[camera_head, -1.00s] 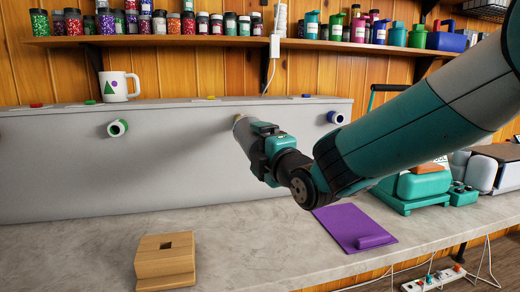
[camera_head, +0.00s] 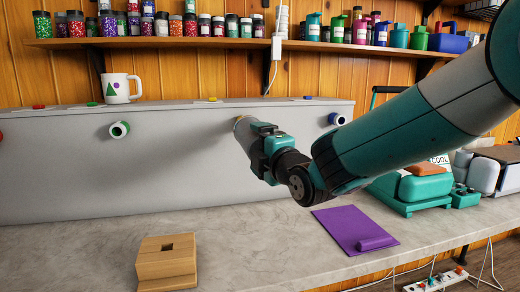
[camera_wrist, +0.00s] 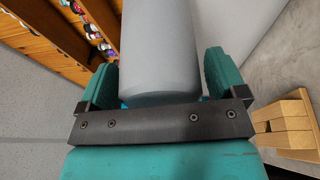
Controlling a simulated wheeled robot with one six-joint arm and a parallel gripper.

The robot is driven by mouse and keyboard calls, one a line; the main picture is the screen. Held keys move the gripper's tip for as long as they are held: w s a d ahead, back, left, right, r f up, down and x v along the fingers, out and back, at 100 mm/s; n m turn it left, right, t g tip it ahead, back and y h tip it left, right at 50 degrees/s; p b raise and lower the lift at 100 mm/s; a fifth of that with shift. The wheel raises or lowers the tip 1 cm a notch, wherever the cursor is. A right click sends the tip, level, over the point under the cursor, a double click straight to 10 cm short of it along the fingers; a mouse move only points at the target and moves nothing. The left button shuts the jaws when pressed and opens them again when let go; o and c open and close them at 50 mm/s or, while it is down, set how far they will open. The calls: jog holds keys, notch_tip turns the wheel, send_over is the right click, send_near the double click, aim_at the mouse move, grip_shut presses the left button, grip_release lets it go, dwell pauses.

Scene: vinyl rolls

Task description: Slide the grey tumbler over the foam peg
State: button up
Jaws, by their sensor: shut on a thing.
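The grey tumbler (camera_head: 243,132) is held in my gripper (camera_head: 264,142), tilted in the head view, with its far end at the grey panel. It also fills the upper middle of the wrist view (camera_wrist: 160,50), between the two teal fingers of my gripper (camera_wrist: 162,75). A tan-yellow edge shows at the tumbler's far end, below a yellow marker on the panel top. The foam peg cannot be made out separately there. I cannot tell whether the tumbler is around it or only in front of it.
A wooden block (camera_head: 166,265) with a square hole and a purple sheet (camera_head: 345,222) lie on the counter (camera_head: 240,245).

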jog(key=shift+w, duration=0.1)
jog(key=o, duration=0.8)
jog(key=b+v, duration=0.3)
jog(key=v, duration=1.4)
jog(key=s+d+f+m+g+h, duration=0.35)
jog(key=s+f+m+g, duration=0.25)
jog(key=s+m+g, duration=0.3)
jog(key=s+d+f+m+g+h, duration=0.2)
jog(key=s+d+f+m+g, duration=0.3)
jog(key=s+m, duration=0.4)
jog(key=s+r+p, duration=0.1)
jog(key=r+p, duration=0.3)
jog(key=r+g+p, duration=0.1)
jog(key=r+p, duration=0.3)
jog(key=p, duration=0.1)
jog(key=s+r+g+p, duration=0.1)
jog(key=r+p, duration=0.4)
jog(key=shift+s+a, duration=0.15)
jog(key=shift+s, duration=0.2)
